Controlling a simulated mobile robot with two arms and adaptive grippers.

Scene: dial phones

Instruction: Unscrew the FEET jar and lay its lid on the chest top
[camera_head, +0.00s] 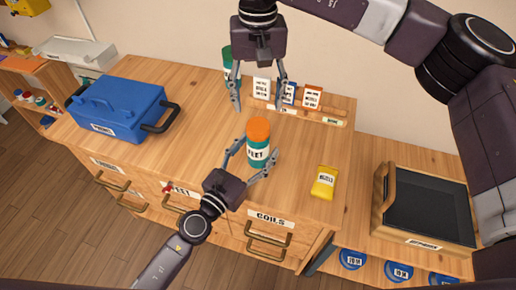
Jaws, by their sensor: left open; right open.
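The FEET jar (257,156) stands upright on the wooden chest top (205,125), near its front edge. It is teal with a white label, and its orange lid (258,130) is on it. My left gripper (256,152) is open at the jar, with a finger on either side of its body; I cannot tell whether they touch it. My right gripper (259,96) is open and empty, pointing down above and behind the lid.
A blue box (118,108) with a dark handle sits at the left of the chest top. Another teal jar (227,58) and a rack (320,117) of small cards stand at the back. A yellow packet (325,182) lies right of the FEET jar. A dark-lined tray (428,210) sits further right.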

